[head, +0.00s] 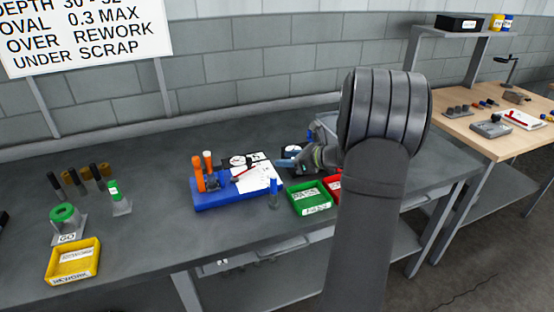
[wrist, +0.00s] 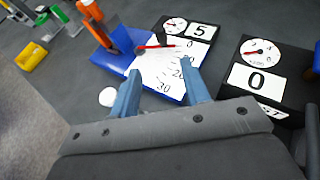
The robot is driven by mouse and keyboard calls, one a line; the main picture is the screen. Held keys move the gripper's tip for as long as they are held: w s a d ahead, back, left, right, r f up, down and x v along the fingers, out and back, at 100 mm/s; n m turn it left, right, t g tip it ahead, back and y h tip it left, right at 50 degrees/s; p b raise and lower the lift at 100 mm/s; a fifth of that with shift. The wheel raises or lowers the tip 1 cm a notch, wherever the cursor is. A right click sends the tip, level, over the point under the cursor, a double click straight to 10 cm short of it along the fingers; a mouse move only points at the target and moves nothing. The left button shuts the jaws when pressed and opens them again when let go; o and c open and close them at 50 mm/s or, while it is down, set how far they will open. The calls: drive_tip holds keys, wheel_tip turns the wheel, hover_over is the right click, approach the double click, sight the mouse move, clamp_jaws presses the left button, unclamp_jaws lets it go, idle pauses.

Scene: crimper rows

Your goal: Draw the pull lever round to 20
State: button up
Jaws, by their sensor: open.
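The blue-based tool (head: 225,200) stands mid-bench with orange upright handles (head: 199,173); the base also shows in the wrist view (wrist: 112,62). I cannot tell which part is the pull lever. Its white scale plate (wrist: 150,72) carries numbers from 0 to 30. A red pointer (wrist: 157,46) lies across the plate with its tip near the 0 mark. A black box behind it has a dial and a readout (wrist: 201,31) of 5. My gripper (wrist: 162,78) is open and empty, its fingers over the plate's near side; in the head view it (head: 287,163) is right of the tool.
A second black box with a readout (wrist: 257,80) of 0 is right of my gripper. Green (head: 309,198) and red (head: 334,186) bins stand right of the tool. A blue post (head: 273,194) stands before it.

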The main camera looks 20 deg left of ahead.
drive_tip(key=shift+d+r, duration=0.1)
drive_tip(key=shift+d, duration=0.15)
